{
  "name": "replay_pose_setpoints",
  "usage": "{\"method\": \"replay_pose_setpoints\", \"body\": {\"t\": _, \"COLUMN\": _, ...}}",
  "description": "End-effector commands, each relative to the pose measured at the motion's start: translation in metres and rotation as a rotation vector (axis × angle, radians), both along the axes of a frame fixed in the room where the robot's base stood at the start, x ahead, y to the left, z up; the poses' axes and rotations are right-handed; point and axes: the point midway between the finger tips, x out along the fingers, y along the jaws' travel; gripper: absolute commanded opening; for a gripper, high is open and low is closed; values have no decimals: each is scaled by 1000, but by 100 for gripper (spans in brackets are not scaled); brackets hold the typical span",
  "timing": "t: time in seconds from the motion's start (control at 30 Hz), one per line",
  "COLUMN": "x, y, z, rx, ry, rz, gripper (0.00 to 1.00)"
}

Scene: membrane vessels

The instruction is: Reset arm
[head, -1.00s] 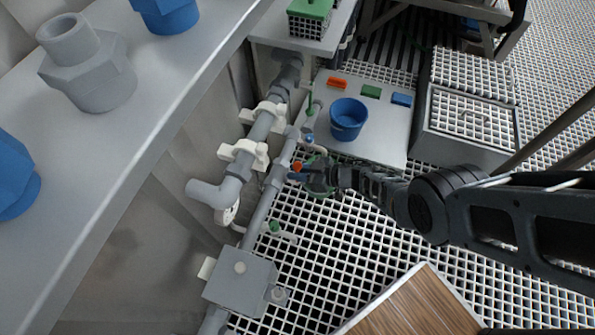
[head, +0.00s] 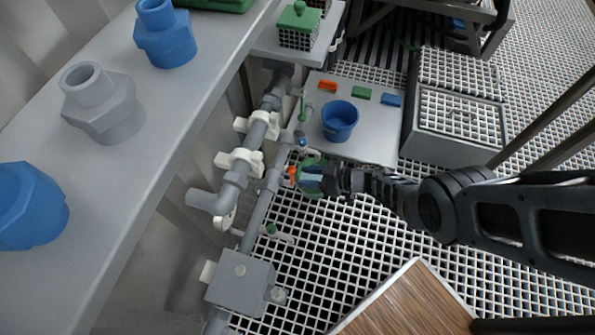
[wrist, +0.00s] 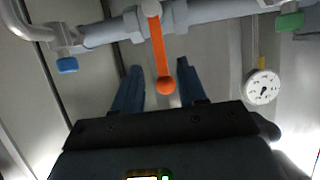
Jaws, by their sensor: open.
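My gripper (head: 303,178) is at the end of my arm, reaching in from the right beside the grey pipework in the head view. In the wrist view my gripper (wrist: 158,88) shows two dark blue fingers spread apart, with nothing held between them. An orange valve handle (wrist: 158,50) hangs from the grey pipe (wrist: 215,10), its round end appearing between the fingers without visible contact. In the head view the orange handle (head: 292,172) shows just left of the fingertips. A round green shape (head: 312,190) lies partly hidden behind my gripper.
A blue bucket (head: 339,122) stands on a pale plate behind my gripper. A white gauge (wrist: 262,87) and a blue-tipped valve (wrist: 67,64) flank the fingers. A grey shelf with fittings (head: 100,112) runs along the left. Open grating (head: 350,235) lies below my arm.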

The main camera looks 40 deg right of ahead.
Motion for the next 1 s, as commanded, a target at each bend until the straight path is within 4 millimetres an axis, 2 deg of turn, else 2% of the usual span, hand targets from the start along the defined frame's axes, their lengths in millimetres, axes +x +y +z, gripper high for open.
{"method": "replay_pose_setpoints", "body": {"t": 0.03, "x": -5, "y": -5, "z": 5, "rx": 0, "ry": 0, "rz": -3, "gripper": 42}}
{"method": "replay_pose_setpoints", "body": {"t": 0.23, "x": -14, "y": -11, "z": 8, "rx": 0, "ry": 0, "rz": -1, "gripper": 42}}
{"method": "replay_pose_setpoints", "body": {"t": 0.8, "x": -15, "y": -11, "z": 7, "rx": -1, "ry": -1, "rz": -1, "gripper": 42}}
{"method": "replay_pose_setpoints", "body": {"t": 0.9, "x": -15, "y": -5, "z": 8, "rx": -2, "ry": -11, "rz": -7, "gripper": 42}}
{"method": "replay_pose_setpoints", "body": {"t": 1.0, "x": -18, "y": 11, "z": 12, "rx": -8, "ry": -42, "rz": -30, "gripper": 42}}
